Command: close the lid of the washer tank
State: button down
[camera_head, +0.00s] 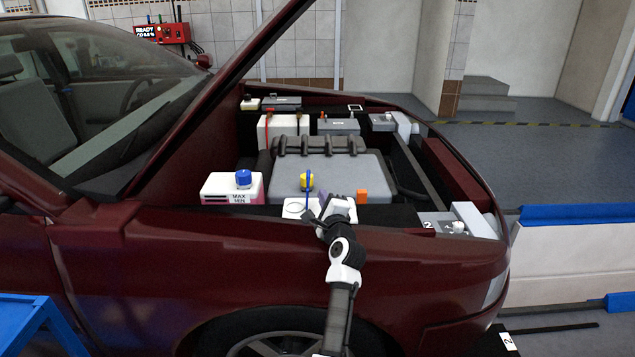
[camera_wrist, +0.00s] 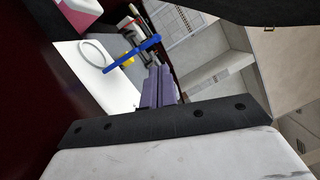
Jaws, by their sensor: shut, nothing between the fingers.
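The washer tank (camera_head: 292,213) is a white box with a round ring opening on top, at the near edge of the engine bay. It also shows in the wrist view (camera_wrist: 118,90). Its blue lid (camera_head: 308,203) stands open, seen nearly edge-on, at the right side of the ring. The lid shows as a blue strip in the wrist view (camera_wrist: 132,54). My gripper (camera_head: 329,203) is just right of the lid, with its fingers (camera_wrist: 157,82) together and empty. I cannot tell whether the fingers touch the lid.
A white and pink reservoir with a blue cap (camera_head: 244,179) stands to the left. The dark red fender (camera_head: 220,240) runs below my arm, and the raised hood edge is at upper left.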

jog(key=x, duration=0.7)
jog(key=shift+w, duration=0.3)
jog(key=shift+a+p, duration=0.2)
jog(key=shift+p, duration=0.1)
